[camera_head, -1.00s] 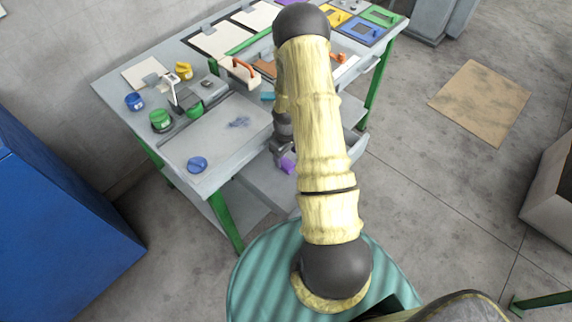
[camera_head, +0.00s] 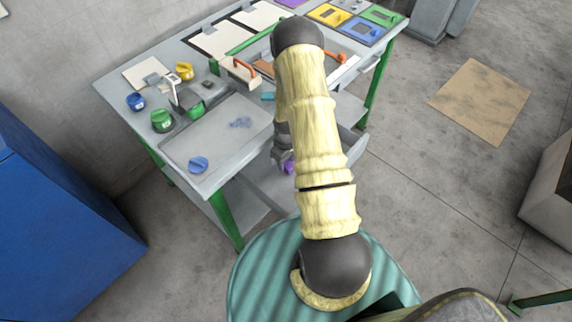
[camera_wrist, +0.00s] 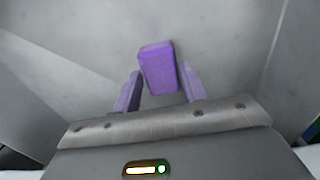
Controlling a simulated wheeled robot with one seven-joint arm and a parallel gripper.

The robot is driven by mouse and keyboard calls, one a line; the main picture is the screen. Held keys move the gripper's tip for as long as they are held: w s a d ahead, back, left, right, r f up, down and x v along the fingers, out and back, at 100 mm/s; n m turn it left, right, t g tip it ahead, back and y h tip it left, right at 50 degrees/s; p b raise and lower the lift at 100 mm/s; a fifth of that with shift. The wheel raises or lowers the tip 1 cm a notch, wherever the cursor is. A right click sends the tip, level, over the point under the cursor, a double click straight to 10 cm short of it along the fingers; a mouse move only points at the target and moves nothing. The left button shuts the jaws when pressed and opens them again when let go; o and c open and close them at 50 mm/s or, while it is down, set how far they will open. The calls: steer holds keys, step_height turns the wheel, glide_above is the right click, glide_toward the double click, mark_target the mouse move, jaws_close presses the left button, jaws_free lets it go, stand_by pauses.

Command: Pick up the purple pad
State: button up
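The purple pad (camera_wrist: 158,68) is a small block in the wrist view, lying over a plain grey surface. My gripper (camera_wrist: 161,78) has its two purple-tinted fingers on either side of the pad's near part, with narrow gaps showing, so it looks open around the pad. In the head view, the pad (camera_head: 289,168) is a small purple patch inside the open drawer (camera_head: 262,183) under the workbench. My gripper (camera_head: 282,160) is right over it there, and my arm hides part of both.
The workbench (camera_head: 203,176) has green legs. The drawer's right wall (camera_head: 352,148) stands close to my arm.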

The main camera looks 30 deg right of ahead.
mark_target(286, 163)
steer(key=shift+a, duration=0.1)
steer(key=c, duration=0.6)
steer(key=shift+s+r, duration=0.1)
steer(key=shift+r, duration=0.1)
step_height(286, 163, up, 10)
steer(key=shift+f+b, duration=0.2)
steer(key=shift+b, duration=0.55)
